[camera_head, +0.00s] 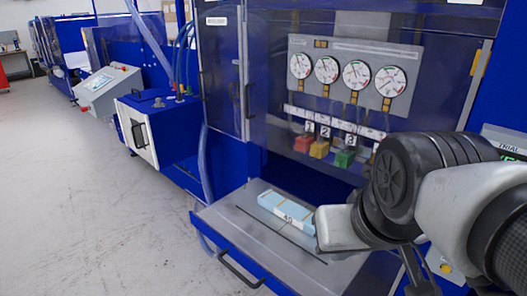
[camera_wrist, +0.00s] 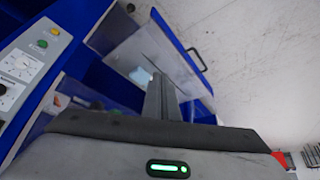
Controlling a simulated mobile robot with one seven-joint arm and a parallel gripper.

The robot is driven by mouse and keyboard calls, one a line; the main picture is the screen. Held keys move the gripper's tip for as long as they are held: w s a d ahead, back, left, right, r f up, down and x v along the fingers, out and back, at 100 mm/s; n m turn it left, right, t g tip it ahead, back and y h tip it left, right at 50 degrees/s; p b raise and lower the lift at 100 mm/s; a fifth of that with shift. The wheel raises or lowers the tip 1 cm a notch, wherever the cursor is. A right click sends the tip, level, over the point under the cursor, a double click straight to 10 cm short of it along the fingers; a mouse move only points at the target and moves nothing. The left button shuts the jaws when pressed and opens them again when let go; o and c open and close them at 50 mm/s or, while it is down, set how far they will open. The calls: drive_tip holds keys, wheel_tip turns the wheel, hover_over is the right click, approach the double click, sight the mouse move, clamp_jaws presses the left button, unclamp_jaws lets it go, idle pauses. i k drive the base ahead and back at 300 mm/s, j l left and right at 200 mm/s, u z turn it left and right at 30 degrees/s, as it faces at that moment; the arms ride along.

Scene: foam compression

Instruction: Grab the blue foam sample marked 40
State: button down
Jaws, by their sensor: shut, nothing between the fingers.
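The light-blue foam block marked 40 (camera_head: 288,207) lies flat on the grey top of the pulled-out drawer (camera_head: 236,224). Its right end is close to my gripper's light-grey body in the head view, and I cannot tell there whether they touch. In the wrist view a small part of the block (camera_wrist: 140,76) shows just left of the fingers, the rest hidden behind them. My gripper (camera_wrist: 162,84) points toward the drawer, its two dark fingers together with nothing between them. The fingertips are not clear in the head view.
The blue machine rises behind the drawer, with a gauge panel (camera_head: 349,70). Red (camera_head: 304,143), yellow (camera_head: 320,149) and green (camera_head: 344,158) blocks sit under number labels behind its clear front. A black handle (camera_head: 240,271) juts from the drawer's front. The floor at left is clear.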

sight(299, 216)
drive_tip(key=i+j+z, duration=0.15)
drive_tip(key=j+z, duration=0.15)
drive_tip(key=j, duration=0.15)
drive_tip(key=j+z, duration=0.3)
drive_tip(key=j, duration=0.2)
drive_tip(key=i+j+z, duration=0.1)
drive_tip(key=j+z, duration=0.2)
drive_tip(key=j, duration=0.2)
